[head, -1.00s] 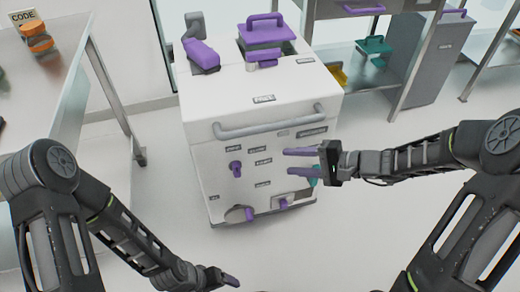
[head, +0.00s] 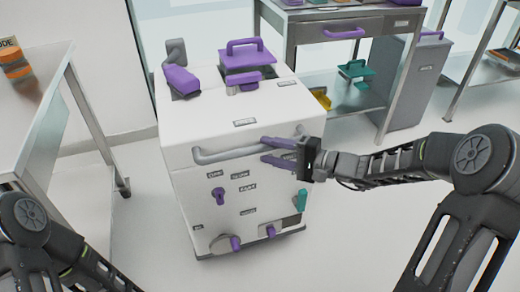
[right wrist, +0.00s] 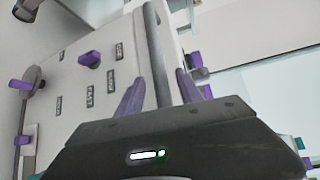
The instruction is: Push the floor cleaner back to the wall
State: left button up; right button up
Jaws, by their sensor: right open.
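The floor cleaner (head: 225,140) is a white box on a dark base, with purple knobs and labels on its front. A grey bar handle (head: 228,154) runs across the upper front. My right gripper (head: 272,151) is open at the right end of this handle. In the right wrist view the grey handle (right wrist: 154,50) runs down between the two purple fingers (right wrist: 160,90); I cannot tell whether they touch it. My left arm shows at the lower left, but its gripper is out of the frame.
A metal table (head: 48,75) stands to the left of the cleaner. A steel bench (head: 330,27) with a lower shelf and a grey bin (head: 418,85) stand behind to the right. The wall (head: 75,145) is behind the cleaner at left. Floor is clear at its right.

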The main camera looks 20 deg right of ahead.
aim_at(265, 150)
jog(key=shift+x, duration=1.7)
jog(key=shift+c, duration=0.2)
grip_shut()
